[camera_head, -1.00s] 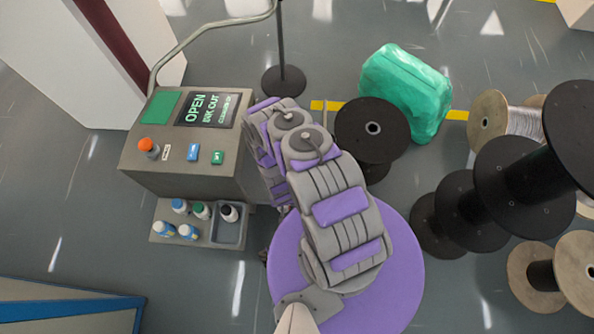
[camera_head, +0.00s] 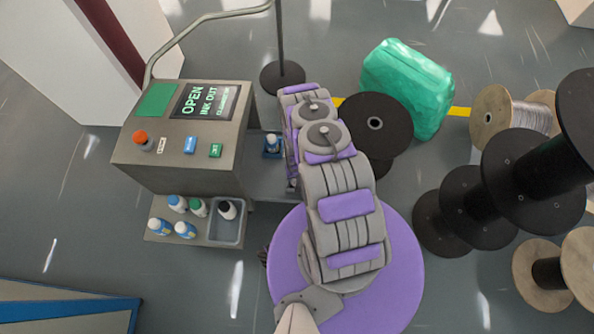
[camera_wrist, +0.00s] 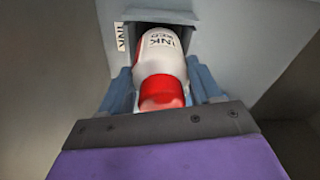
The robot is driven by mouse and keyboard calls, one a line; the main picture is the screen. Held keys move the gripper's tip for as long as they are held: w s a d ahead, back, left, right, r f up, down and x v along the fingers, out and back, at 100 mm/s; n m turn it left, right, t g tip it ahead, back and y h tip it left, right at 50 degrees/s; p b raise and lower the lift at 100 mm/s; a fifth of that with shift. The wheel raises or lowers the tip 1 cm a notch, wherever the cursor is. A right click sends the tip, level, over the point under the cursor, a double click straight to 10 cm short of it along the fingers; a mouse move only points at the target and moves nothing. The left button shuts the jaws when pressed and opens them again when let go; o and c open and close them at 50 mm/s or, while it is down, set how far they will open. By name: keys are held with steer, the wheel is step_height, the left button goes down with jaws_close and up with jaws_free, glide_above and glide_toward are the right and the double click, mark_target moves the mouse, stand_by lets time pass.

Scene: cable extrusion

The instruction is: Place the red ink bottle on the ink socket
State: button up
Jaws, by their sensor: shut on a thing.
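The red ink bottle (camera_wrist: 163,58) has a white body lettered INK RED and a red cap. In the wrist view, my gripper (camera_wrist: 161,82) is shut on it, with a blue finger on each side. The cap faces my wrist and the white end points at a dark recess (camera_wrist: 178,17) in a grey wall, beside a label reading INK (camera_wrist: 120,37). Whether the bottle touches anything inside the recess cannot be told. In the head view, my arm hides the gripper and the red bottle.
The grey machine (camera_head: 190,150) has a screen reading OPEN INK OUT. Several bottles (camera_head: 178,204) stand on a low shelf at its front. Another small bottle (camera_head: 271,143) sits on a blue base at its right. Black spools (camera_head: 375,124) and a green bundle (camera_head: 408,85) stand right.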

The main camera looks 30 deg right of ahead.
steer(key=shift+f, duration=0.55)
steer(key=shift+w+d+r, duration=0.1)
steer(key=shift+d, duration=0.1)
steer(key=o, duration=1.6)
steer(key=shift+c, duration=0.2)
